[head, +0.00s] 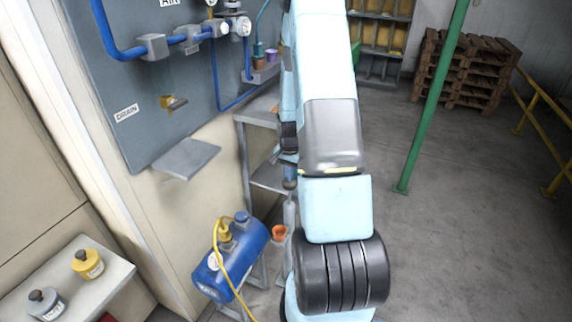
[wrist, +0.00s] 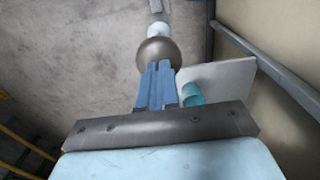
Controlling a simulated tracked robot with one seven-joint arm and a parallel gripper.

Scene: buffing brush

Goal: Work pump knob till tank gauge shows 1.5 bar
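The blue tank (head: 240,262) stands low on a stand beside the wall panel, with a small round white gauge (head: 214,261) on its near end. The gauge's needle is too small to read. The pump (head: 289,212) is a slim grey upright cylinder right of the tank, partly hidden by my arm. Its round grey-brown knob (wrist: 158,52) shows in the wrist view, with a white collar beyond it. My gripper (wrist: 158,68) points at the knob. Its two blue fingers lie close together, narrower than the knob, with tips overlapping its near edge; contact is unclear.
A yellow hose (head: 222,265) runs from the tank to the floor. A small orange cup (head: 279,232) is near the pump. Grey shelves (head: 262,118) stand behind. A side table (head: 112,277) holds yellow and grey weights. A green post (head: 432,95) stands right; floor around it is clear.

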